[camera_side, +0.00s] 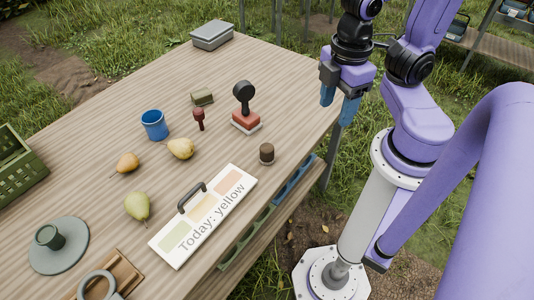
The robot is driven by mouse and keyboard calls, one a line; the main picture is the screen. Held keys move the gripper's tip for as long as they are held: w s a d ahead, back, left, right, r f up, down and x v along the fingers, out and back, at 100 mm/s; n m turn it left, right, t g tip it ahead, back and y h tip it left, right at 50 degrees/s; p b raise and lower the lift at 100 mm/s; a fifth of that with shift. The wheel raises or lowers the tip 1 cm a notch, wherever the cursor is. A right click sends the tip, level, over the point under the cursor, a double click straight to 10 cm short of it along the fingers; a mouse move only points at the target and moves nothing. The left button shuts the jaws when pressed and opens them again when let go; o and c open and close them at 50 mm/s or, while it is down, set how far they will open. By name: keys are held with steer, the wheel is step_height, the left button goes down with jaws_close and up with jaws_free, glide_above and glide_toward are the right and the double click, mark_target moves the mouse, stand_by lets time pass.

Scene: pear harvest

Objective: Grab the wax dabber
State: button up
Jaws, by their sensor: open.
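A small dark red tool with a knob top, which looks like the wax dabber (199,118), stands upright on the wooden table between the blue cup and the black-handled stamp. Nothing touches it. My gripper (338,102) is open and empty, with its two blue fingers pointing down near the table's right edge. It is well to the right of the dabber, beyond the stamp.
A stamp (246,118) with a red block stands right of the dabber. A green block (202,97), blue cup (154,125) and yellow pear (181,149) are close by. A brown cylinder (267,153) and sign board (205,215) are nearer the front.

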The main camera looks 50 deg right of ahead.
steer(key=w+a+f+n+t+h, duration=0.2)
steer(key=a+f+n+h, duration=0.1)
steer(key=f+h, duration=0.15)
steer(key=w+a+f+n+t+h, duration=0.1)
steer(key=w+a+f+n+h, duration=0.2)
steer(key=f, duration=0.3)
steer(key=n+t, duration=0.7)
steer(key=n, duration=0.3)
glide_toward(268, 157)
steer(key=shift+t+h, duration=0.3)
steer(key=shift+h, duration=0.15)
steer(key=x, duration=0.4)
steer(key=f+x, duration=0.1)
steer(key=x, duration=0.3)
steer(key=shift+a, duration=0.15)
steer(key=shift+x, duration=2.7)
steer(key=shift+r, duration=0.1)
steer(key=c, duration=0.7)
steer(key=shift+r, duration=0.15)
